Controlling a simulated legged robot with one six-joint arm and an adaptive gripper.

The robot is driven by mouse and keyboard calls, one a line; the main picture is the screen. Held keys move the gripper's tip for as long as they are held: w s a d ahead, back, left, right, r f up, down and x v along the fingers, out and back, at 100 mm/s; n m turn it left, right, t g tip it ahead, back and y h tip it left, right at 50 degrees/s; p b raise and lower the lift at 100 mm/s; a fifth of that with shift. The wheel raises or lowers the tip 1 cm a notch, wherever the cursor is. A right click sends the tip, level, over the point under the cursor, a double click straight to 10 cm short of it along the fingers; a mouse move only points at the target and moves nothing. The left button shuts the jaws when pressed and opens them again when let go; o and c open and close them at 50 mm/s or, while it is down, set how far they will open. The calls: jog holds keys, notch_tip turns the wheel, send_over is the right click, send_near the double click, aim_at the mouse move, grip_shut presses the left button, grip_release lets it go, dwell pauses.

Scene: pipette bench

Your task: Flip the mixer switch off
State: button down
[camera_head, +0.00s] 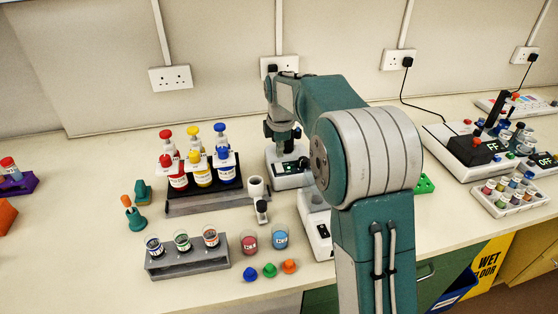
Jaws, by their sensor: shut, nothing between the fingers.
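A small white device (283,181) with a dark panel and green marks stands at the middle back of the bench, below my gripper; it looks like the mixer. My gripper (281,136) points down at its top and appears shut, with nothing seen in it. I cannot tell whether it touches the device. The switch and its position are too small to make out. My arm hides the area to the right of the device.
A rack (205,203) of red, yellow and blue bottles stands left of the device. A white holder (256,188), a tube rack (187,261), two beakers and coloured caps lie in front. A larger machine (449,134) with black parts stands at right, beside a vial tray (510,207).

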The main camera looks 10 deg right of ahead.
aim_at(279, 164)
notch_tip(279, 164, up, 7)
jog(key=shift+s, duration=0.45)
jog(key=shift+w+d+r, duration=0.1)
jog(key=shift+w+r, duration=0.2)
jog(key=shift+r, duration=0.2)
jog(key=shift+w+d+r, duration=0.1)
jog(key=shift+w+r, duration=0.15)
jog(key=shift+r, duration=0.25)
jog(key=f, duration=0.4)
jog(key=w+f, duration=0.1)
jog(key=f, duration=0.9)
jog(key=shift+w, duration=0.35)
